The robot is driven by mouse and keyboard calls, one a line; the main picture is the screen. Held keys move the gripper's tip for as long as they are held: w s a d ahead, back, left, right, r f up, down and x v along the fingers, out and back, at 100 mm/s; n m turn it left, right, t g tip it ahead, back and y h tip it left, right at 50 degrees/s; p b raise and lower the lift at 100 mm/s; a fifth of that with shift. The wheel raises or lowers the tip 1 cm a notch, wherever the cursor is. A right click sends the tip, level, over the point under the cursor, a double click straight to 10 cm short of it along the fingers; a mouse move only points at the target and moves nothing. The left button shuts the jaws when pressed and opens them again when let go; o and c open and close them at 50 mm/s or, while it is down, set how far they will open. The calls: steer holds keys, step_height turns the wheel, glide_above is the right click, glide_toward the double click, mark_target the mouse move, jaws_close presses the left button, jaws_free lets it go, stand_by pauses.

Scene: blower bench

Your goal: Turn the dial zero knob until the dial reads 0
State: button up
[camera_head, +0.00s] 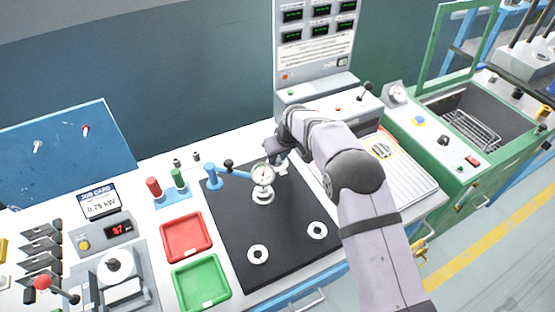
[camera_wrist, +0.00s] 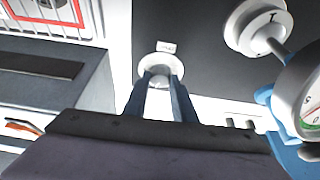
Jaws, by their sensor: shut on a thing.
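The dial (camera_head: 263,174) is a round white-faced gauge on a blue arm over the black mat. It also shows in part at the right edge of the wrist view (camera_wrist: 308,95), with a green mark low on its face; its reading cannot be made out. A pale round knob (camera_wrist: 153,69) sits on the black mat beside a small white label (camera_wrist: 166,47). My gripper (camera_head: 281,161) is at the mat's far right part, just right of the dial. In the wrist view my gripper (camera_wrist: 160,88) has its two blue-grey fingers down on the knob, shut on it. The fingers hide the knob's near part.
White round pieces stand on the black mat (camera_head: 228,222), one under the dial (camera_wrist: 262,25). The blue dial stand (camera_head: 213,180) is left of it. Red (camera_head: 187,237) and green (camera_head: 201,283) trays lie left of the mat. A grey panel cabinet (camera_head: 315,68) stands behind.

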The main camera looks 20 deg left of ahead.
steer(key=n+g+b, duration=0.1)
steer(key=n, duration=0.2)
steer(key=shift+w+d+f+n+y+b, duration=0.1)
steer(key=shift+n+y+b, duration=0.2)
steer(key=shift+y, duration=0.1)
steer(key=n+g, duration=0.1)
steer(key=n, duration=0.1)
steer(key=shift+n, duration=0.3)
steer(key=shift+n+g+p, duration=0.3)
steer(key=shift+p, duration=0.1)
steer(key=shift+w+n+p, duration=0.1)
steer(key=shift+n+p, duration=0.2)
steer(key=shift+n, duration=0.4)
steer(key=o, duration=1)
steer(key=shift+b+v, duration=1.05)
steer(key=shift+v, duration=2.75)
